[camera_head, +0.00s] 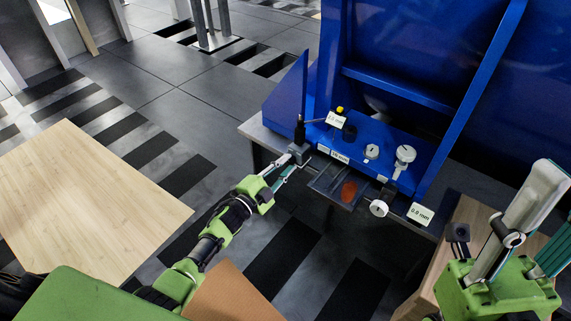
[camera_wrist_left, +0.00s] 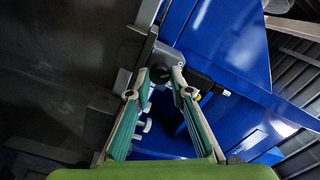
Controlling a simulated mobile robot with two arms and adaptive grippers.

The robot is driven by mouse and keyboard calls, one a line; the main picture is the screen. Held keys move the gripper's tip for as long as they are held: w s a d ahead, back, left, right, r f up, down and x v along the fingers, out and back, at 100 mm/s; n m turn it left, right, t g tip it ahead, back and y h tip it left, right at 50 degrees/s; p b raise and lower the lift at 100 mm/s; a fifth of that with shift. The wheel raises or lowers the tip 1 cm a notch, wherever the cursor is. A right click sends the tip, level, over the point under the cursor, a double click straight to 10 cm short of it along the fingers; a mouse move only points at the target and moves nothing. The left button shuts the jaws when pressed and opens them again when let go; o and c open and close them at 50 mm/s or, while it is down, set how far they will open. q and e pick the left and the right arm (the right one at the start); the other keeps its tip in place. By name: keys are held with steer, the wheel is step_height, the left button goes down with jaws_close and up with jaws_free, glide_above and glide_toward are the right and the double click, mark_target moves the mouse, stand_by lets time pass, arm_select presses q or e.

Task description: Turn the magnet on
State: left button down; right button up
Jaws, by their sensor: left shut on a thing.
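My left gripper (camera_head: 292,165) reaches the left front corner of the blue machine. Its fingers are shut on a small grey block (camera_head: 299,152), which looks like the magnet base. A black post (camera_head: 300,130) stands up from the block. In the left wrist view the grey block (camera_wrist_left: 166,62) sits between the fingertips (camera_wrist_left: 156,78), with a round black knob (camera_wrist_left: 160,74) on the side facing me. I cannot tell the knob's setting.
The blue machine (camera_head: 420,60) carries white dials (camera_head: 405,153) and millimetre labels (camera_head: 420,213) along its front ledge. A wooden tabletop (camera_head: 80,200) is at left. Striped dark floor (camera_head: 285,260) lies between.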

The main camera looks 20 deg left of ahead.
stand_by(0.3)
arm_select(q)
steer(key=c, duration=1.8)
jaws_free()
steer(key=v, duration=1.2)
